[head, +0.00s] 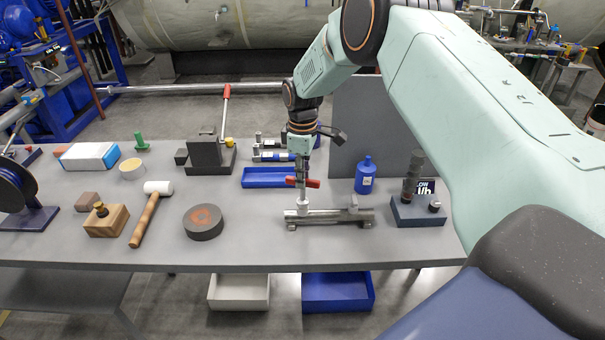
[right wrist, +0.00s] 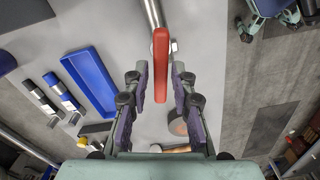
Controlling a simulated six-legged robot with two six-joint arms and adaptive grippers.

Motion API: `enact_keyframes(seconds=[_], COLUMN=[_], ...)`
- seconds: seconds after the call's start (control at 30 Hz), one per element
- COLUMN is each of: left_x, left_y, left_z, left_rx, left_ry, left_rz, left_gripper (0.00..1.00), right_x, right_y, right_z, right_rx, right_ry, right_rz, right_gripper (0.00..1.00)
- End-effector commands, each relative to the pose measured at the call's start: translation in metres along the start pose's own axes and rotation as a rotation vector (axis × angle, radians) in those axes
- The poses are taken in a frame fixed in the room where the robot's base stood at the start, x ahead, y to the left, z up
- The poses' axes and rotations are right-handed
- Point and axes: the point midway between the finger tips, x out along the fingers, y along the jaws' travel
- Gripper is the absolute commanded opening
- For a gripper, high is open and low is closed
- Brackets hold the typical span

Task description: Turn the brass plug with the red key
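The red key (head: 313,183) shows as a red crossbar on a pale upright stem, standing on a grey metal pipe fixture (head: 345,215) at the bench's front middle. I cannot make out the brass plug under it. My right gripper (head: 302,178) points down at the crossbar. In the right wrist view, the red key (right wrist: 161,65) runs lengthwise between the fingers of my right gripper (right wrist: 157,72); the fingers are apart, with gaps showing on both sides of the bar. My left gripper is out of view.
A wooden block (head: 108,222) with a brass-coloured knob, a white-headed mallet (head: 146,213) and a dark round disc (head: 203,224) lie to the left. A blue tray (head: 268,177) sits behind the fixture. A blue bottle (head: 366,175) and a dark blue stand (head: 418,213) are to the right.

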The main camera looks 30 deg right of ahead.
Motion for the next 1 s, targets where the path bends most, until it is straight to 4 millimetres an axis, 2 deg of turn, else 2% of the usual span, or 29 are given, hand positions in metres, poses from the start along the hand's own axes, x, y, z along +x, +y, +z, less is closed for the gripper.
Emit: enact_keyframes(seconds=[0.37, 0.8, 1.0], left_x=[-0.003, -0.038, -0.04], left_y=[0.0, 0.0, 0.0], left_z=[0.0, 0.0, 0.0], left_rx=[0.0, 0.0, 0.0], left_ry=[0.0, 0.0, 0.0], left_rz=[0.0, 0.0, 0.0], left_gripper=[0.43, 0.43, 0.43], right_x=[-0.004, -0.048, -0.051], right_y=[0.0, 0.0, 0.0], right_z=[0.0, 0.0, 0.0], right_rx=[-0.001, -0.001, 0.0], right_ry=[0.0, 0.0, -0.001], right_rz=[0.0, 0.0, -0.001], right_gripper=[0.29, 0.29, 0.29])
